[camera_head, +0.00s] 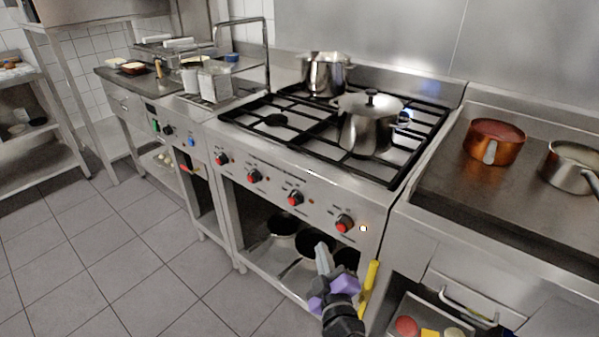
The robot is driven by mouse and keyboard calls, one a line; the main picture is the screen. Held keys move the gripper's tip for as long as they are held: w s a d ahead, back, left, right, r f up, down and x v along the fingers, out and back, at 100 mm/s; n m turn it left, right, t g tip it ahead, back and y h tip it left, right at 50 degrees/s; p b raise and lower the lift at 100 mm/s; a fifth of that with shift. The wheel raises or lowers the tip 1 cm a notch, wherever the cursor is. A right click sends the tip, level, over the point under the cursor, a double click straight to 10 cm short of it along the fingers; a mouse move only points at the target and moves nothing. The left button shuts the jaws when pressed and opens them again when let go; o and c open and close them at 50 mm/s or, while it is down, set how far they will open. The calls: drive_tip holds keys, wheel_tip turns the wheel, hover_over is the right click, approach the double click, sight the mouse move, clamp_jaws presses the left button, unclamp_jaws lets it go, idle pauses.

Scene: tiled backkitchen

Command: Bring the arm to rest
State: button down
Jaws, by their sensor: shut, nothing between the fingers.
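My gripper (322,257) shows at the lower middle of the head view, in front of the stove's open lower shelf. Its pale fingers point up and are closed together, with nothing between them. My purple and black wrist parts sit just below it. The gripper appears apart from the stove front (290,190); the exact gap is hard to judge.
A lidded pot (368,130) and an open pot (325,75) stand on the stove grate. A copper pot (494,143) and a steel saucepan (572,168) stand on the right counter. A tray with food (431,322) is at lower right. Tiled floor (110,260) is clear at left.

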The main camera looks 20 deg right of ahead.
drive_tip(key=shift+a, duration=0.1)
drive_tip(key=s+r+m+g+y+p, duration=0.1)
drive_tip(key=s+r+m, duration=0.3)
drive_tip(key=s, duration=1.6)
drive_tip(key=s+d+r+m+g+y+p, duration=0.1)
drive_tip(key=s+r+m+p, duration=0.3)
drive_tip(key=s, duration=1.7)
wheel_tip(320, 180, up, 3)
drive_tip(key=shift+s+d+f, duration=0.1)
drive_tip(key=shift+s+d, duration=0.05)
drive_tip(key=shift+s, duration=0.15)
drive_tip(key=c, duration=2.2)
unclamp_jaws()
